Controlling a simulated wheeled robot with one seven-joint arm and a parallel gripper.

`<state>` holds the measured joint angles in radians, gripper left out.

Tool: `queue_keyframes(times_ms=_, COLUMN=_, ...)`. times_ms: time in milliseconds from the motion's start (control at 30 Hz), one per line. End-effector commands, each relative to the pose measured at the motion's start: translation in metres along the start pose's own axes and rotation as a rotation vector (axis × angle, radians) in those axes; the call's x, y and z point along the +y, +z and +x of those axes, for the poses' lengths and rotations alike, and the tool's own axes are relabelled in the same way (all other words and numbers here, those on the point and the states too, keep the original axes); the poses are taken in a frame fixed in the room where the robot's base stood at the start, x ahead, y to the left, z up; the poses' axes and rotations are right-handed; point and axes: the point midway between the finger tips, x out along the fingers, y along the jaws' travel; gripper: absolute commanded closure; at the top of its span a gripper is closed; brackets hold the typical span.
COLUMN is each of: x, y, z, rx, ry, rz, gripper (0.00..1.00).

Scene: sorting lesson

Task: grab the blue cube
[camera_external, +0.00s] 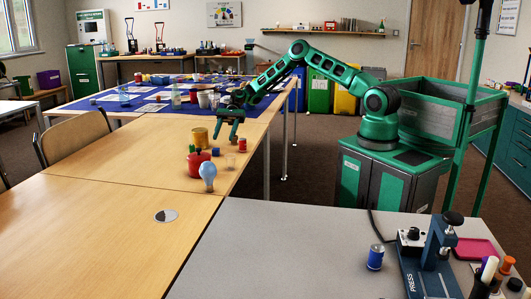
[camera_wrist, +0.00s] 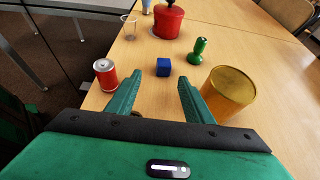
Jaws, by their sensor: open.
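The small blue cube (camera_wrist: 163,67) sits on the wooden table, just beyond and between my fingertips in the wrist view. It also shows in the external view (camera_external: 216,152), in front of and below my gripper (camera_external: 229,131). My gripper (camera_wrist: 159,80) is open in the wrist view, its two green fingers spread apart. Nothing is between the fingers, and the cube appears apart from them.
A green peg-like piece (camera_wrist: 198,49), a red pot (camera_wrist: 168,20) and a clear glass (camera_wrist: 130,26) stand beyond. A light bulb (camera_external: 208,176) stands by the pot.

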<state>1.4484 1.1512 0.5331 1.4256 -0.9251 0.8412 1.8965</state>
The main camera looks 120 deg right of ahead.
Motion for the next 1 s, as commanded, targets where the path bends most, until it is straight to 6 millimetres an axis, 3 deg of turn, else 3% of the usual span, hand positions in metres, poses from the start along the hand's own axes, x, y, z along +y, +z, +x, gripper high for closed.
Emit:
queue_keyframes(times_ms=100, x=0.000, y=0.001, z=0.019, rx=0.000, ry=0.003, rz=0.001, gripper=0.53)
queue_keyframes(times_ms=467, x=-0.002, y=0.000, z=0.042, rx=0.000, ry=0.002, rz=0.000, gripper=0.53)
queue_keyframes(times_ms=800, x=-0.007, y=0.000, z=0.084, rx=0.000, ry=0.002, rz=0.000, gripper=0.53)
queue_keyframes(times_ms=1000, x=-0.008, y=0.000, z=0.086, rx=0.000, ry=0.000, rz=0.000, gripper=0.53)
